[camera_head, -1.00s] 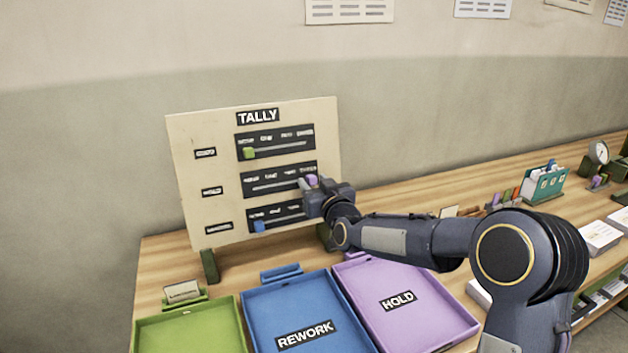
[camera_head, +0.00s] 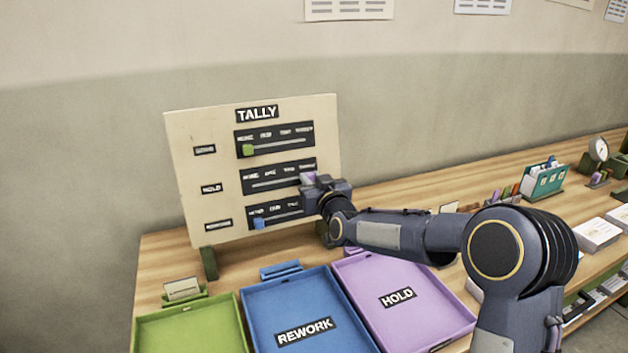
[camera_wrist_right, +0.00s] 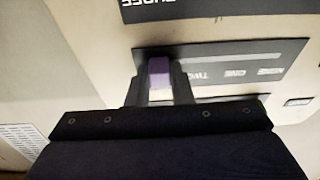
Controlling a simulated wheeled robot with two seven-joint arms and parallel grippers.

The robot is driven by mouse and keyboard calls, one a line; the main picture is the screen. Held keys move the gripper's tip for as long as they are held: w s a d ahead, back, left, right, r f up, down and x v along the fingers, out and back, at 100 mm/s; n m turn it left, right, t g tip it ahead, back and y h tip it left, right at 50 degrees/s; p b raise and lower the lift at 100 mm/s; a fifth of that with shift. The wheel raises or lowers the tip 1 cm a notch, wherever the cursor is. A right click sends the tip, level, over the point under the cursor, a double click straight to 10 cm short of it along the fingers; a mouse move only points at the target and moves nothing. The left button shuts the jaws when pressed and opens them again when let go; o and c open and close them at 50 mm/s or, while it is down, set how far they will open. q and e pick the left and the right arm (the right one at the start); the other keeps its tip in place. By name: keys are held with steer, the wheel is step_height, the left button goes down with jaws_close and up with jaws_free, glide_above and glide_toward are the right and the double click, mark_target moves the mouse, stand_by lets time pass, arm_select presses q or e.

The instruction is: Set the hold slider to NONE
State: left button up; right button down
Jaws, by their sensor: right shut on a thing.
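The cream TALLY board (camera_head: 185,150) stands upright at the back of the table with three black slider strips. The middle one is the hold slider (camera_head: 262,177), beside the HOLD label (camera_head: 212,188). Its purple knob (camera_head: 308,179) is at the right end, beyond TWO on the side away from NONE. My right gripper (camera_head: 311,184) is at that knob. In the right wrist view, where the text is upside down, its fingers (camera_wrist_right: 158,82) are shut on the purple knob (camera_wrist_right: 158,71). The THREE label is hidden there. My left gripper is not in view.
The upper slider's green knob (camera_head: 248,150) and the lower slider's blue knob (camera_head: 259,224) are both at the left. Green (camera_head: 228,318), blue (camera_head: 256,300) and purple (camera_head: 440,312) trays lie in front of the board. A teal card holder (camera_head: 545,178) stands farther right.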

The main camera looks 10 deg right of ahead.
mark_target(250, 184)
steer(key=s+a, duration=0.1)
steer(key=a, duration=0.3)
steer(key=a+p, duration=0.1)
steer(key=a, duration=0.4)
steer(key=s+a, duration=0.1)
steer(key=a, duration=0.3)
steer(key=shift+s+a+r, duration=0.1)
steer(key=shift+s+a, duration=0.05)
steer(key=shift+s, duration=0.15)
steer(key=shift+s+a, duration=0.15)
steer(key=shift+a, duration=0.3)
steer(key=c, duration=1.3)
jaws_free()
steer(key=shift+a, duration=0.2)
steer(key=shift+d, duration=0.15)
steer(key=s, duration=0.2)
steer(key=s+d, duration=0.1)
steer(key=s, duration=0.2)
steer(key=s+b, duration=0.1)
steer(key=s, duration=0.1)
steer(key=shift+s+d, duration=0.2)
steer(key=shift+s, duration=0.15)
